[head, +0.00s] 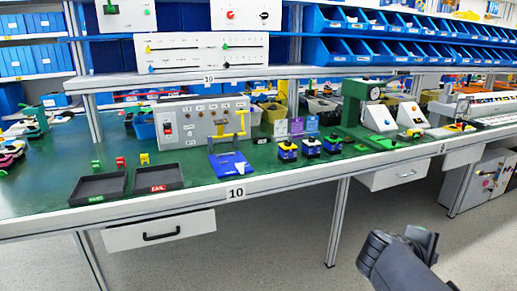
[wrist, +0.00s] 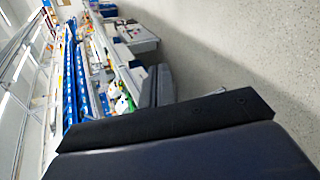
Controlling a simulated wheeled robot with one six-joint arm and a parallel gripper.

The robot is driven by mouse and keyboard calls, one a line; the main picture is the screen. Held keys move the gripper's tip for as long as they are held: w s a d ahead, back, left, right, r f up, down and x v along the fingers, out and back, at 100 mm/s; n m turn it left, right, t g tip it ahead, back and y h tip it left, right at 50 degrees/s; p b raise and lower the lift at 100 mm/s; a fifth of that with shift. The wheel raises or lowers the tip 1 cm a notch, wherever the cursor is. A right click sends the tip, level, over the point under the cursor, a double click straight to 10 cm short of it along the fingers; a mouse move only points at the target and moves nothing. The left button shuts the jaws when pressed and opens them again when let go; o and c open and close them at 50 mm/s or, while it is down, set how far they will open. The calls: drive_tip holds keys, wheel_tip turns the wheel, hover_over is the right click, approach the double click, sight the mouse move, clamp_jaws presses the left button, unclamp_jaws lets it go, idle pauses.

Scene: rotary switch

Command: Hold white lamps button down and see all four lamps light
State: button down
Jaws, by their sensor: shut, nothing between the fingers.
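A grey panel box (head: 203,122) stands on the green bench at left centre. It has a red switch (head: 167,129) at its left, a row of small lamps or labels along its top and a yellow handle on its right. The lamps are too small to tell whether any is lit, and I cannot make out a white lamps button on it. My gripper (head: 424,240) is shut and empty, low at the right, in front of the bench and well away from the panel. Its dark body also shows close up in the wrist view (wrist: 165,127).
A blue stand (head: 230,165) and two black trays (head: 100,188) are in front of the panel. Several small blue-and-yellow blocks and a green press (head: 352,105) stand to its right. Shelves with boxes hang above. The floor before the bench is clear.

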drive_tip(key=w+d+f+n+t+h+b, duration=0.2)
drive_tip(key=w+d+n+b, duration=0.1)
drive_tip(key=w+b, duration=0.2)
drive_tip(key=shift+w+f+n+h+b, duration=0.15)
drive_tip(key=shift+w+n+h+b, duration=0.15)
drive_tip(key=shift+n, duration=0.1)
drive_tip(key=shift+a, duration=0.1)
